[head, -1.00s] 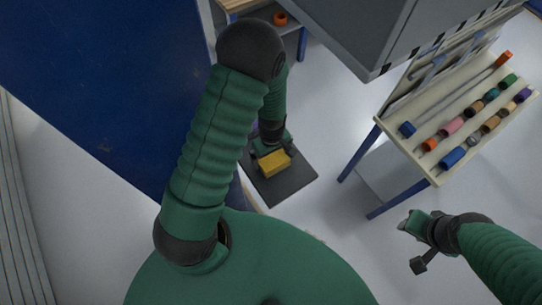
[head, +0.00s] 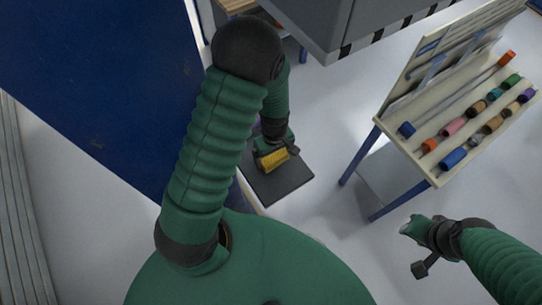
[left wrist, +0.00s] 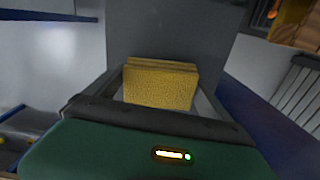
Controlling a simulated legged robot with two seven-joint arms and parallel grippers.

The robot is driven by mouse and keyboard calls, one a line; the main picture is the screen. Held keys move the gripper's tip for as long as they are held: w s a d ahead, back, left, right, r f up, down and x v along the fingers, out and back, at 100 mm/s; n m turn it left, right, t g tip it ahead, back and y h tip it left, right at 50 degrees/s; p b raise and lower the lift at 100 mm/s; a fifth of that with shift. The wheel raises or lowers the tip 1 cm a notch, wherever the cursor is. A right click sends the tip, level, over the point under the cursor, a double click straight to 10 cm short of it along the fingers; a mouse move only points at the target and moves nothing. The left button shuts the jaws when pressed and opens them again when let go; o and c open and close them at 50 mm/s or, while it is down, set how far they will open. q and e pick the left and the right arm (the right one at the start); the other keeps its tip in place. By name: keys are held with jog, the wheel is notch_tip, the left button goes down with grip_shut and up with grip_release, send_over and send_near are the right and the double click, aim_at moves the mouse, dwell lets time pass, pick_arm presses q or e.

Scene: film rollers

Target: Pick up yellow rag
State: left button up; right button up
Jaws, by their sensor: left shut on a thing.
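The yellow rag (head: 272,161) is a folded, block-like cloth over a dark grey flat board (head: 289,181), left of centre in the head view. My left gripper (head: 275,153) is shut on the rag, with a dark finger across it. In the left wrist view, the rag (left wrist: 160,86) stands between the two fingers. I cannot tell whether it still touches the board. My right gripper (head: 410,226) is at the lower right, away from the rag; its finger gap is not clear.
A large blue panel (head: 95,95) stands close on the left. A cream rack (head: 440,152) with several coloured rollers stands at right on blue legs. A grey box (head: 330,20) with a striped lower edge is at the top. Open floor (head: 330,215) lies between.

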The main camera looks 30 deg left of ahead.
pick_arm(q)
jog(key=shift+s+d+r+b, duration=0.15)
jog(key=shift+d+r+b, duration=0.1)
jog(key=shift+d+r, duration=0.25)
jog(key=shift+s+d+r+b, duration=0.2)
jog(key=shift+d+r, duration=0.15)
jog(key=shift+d, duration=0.2)
jog(key=s+d, duration=0.3)
jog(key=d, duration=0.3)
jog(key=s+d+r+b, duration=0.1)
jog(key=s+d, duration=0.2)
jog(key=d, duration=0.3)
jog(key=shift+s+d+r, duration=0.3)
jog(key=shift+s+d, duration=0.05)
jog(key=shift+s, duration=0.05)
pick_arm(e)
jog(key=shift+s+d+f, duration=0.1)
jog(key=shift+d+f, duration=0.15)
jog(key=shift+f, duration=0.45)
jog(key=shift+s+d+f, duration=0.1)
jog(key=shift+d+f, duration=0.15)
jog(key=shift+f, duration=0.45)
